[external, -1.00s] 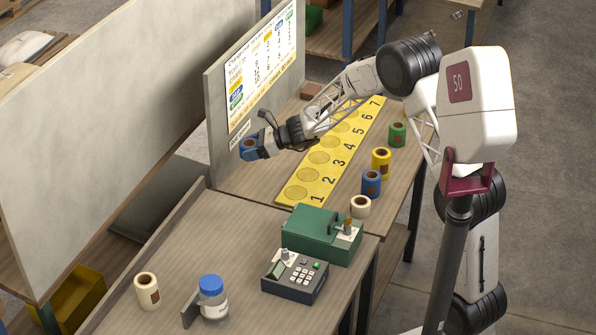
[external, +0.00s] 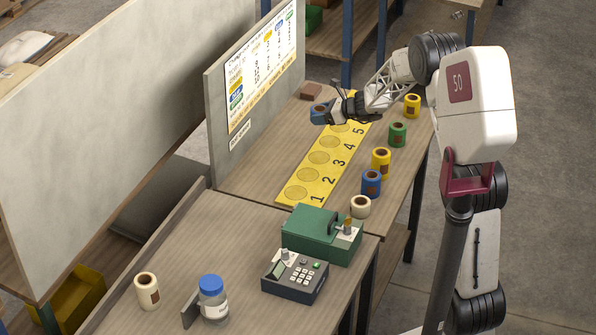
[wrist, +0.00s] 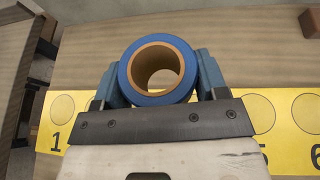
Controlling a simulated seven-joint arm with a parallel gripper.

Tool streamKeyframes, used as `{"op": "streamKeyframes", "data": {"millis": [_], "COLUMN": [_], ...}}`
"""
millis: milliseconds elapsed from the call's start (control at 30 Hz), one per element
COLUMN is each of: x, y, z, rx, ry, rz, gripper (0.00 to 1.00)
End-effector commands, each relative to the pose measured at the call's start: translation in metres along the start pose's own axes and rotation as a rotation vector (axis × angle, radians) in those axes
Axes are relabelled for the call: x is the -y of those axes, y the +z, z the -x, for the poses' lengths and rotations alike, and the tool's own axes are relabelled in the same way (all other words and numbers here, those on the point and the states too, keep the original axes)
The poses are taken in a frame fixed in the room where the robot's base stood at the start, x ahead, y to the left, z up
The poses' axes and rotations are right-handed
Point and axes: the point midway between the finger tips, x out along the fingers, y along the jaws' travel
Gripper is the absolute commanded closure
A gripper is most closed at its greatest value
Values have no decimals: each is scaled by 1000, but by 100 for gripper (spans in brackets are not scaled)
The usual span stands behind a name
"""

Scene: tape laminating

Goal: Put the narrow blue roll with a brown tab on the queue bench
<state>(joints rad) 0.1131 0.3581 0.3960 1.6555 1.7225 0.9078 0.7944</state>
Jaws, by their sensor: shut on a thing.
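My gripper (external: 322,115) is shut on a blue roll (wrist: 159,67) with a brown core. In the wrist view its two blue fingers grip the roll from both sides. The roll also shows in the external view (external: 318,109), held above the bench, just left of the yellow numbered strip (external: 318,158). Any tab on the held roll is hidden or too small to tell. Another blue roll (external: 371,183) with a brown tab stands upright on the bench, in the row right of the strip. The bench top (external: 258,172) bears the strip with its round marks.
In the row stand yellow (external: 381,161), green (external: 397,134), far yellow (external: 412,105) and white (external: 359,206) rolls. A brown block (external: 311,91) lies near the wall panel. A green machine (external: 320,232), a keypad device (external: 294,276), a blue-capped jar (external: 212,298) and a white roll (external: 147,290) are on the near table.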

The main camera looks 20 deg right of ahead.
Motion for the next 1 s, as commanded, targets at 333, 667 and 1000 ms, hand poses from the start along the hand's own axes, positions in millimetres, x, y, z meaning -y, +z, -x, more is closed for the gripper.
{"op": "streamKeyframes", "data": {"millis": [333,667,1000], "x": [86,156,209], "y": [-36,-74,-110], "z": [71,146,217], "rx": [-1,-2,-4], "ry": [-94,-181,-255], "rz": [-38,-74,-105], "gripper": [57,57,57]}}
